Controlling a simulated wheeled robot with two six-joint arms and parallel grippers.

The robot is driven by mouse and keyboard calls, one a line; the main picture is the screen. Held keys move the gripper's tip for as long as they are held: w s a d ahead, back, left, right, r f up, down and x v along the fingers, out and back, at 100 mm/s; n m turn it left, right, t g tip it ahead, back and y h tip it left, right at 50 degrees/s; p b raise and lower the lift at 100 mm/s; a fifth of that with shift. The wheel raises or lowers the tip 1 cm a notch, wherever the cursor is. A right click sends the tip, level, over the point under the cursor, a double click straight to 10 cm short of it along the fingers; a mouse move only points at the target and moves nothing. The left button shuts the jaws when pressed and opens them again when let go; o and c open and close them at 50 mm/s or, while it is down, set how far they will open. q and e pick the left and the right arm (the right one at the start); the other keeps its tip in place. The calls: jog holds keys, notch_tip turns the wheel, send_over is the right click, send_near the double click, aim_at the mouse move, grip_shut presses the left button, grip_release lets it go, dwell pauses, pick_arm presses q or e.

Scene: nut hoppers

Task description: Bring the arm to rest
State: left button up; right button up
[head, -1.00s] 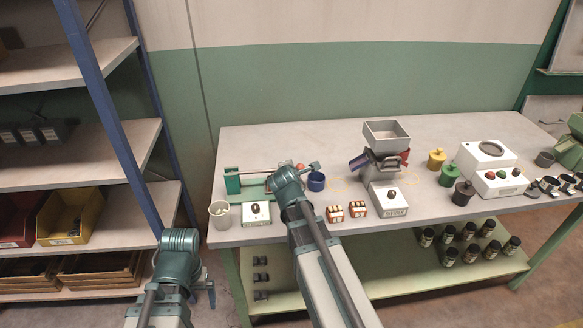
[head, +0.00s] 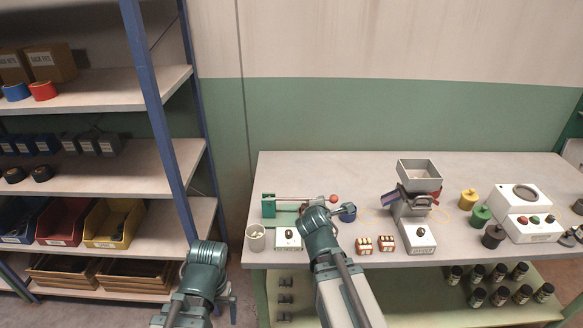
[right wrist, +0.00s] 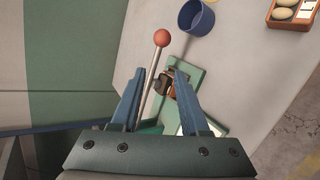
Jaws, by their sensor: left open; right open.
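My right arm reaches over the front of the bench, and my right gripper (right wrist: 158,75) is open. In the right wrist view, a lever rod with a red ball end (right wrist: 161,38) crosses the space between its blue fingers; I see no grip on it, and depth is hard to tell. The lever belongs to a green press (head: 282,215), partly hidden by my right wrist in the head view. A blue cup (right wrist: 196,17) lies beyond the fingertips. My left gripper (head: 230,302) is open and empty, hanging low in front of the shelf, left of the bench.
On the bench (head: 300,165) stand a white cup (head: 255,238), two small nut trays (head: 364,245), a grey hopper (head: 419,176), coloured knobbed weights (head: 481,215) and a white scale-like box (head: 522,200). A shelf with bins (head: 113,222) stands at left. The bench's back strip is clear.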

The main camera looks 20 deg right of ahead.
jog(key=s+a+f+m+g+y+p, duration=0.2)
jog(key=s+a+m+g, duration=0.3)
jog(key=s+a, duration=0.4)
jog(key=s+a+f+m+g+y+p, duration=0.2)
jog(key=s+a+m+g, duration=0.3)
jog(key=s+a, duration=0.5)
jog(key=a+f+m, duration=0.1)
jog(key=a+m, duration=0.1)
jog(key=a, duration=0.2)
jog(key=shift+s+f, duration=0.15)
jog(key=shift+f, duration=0.25)
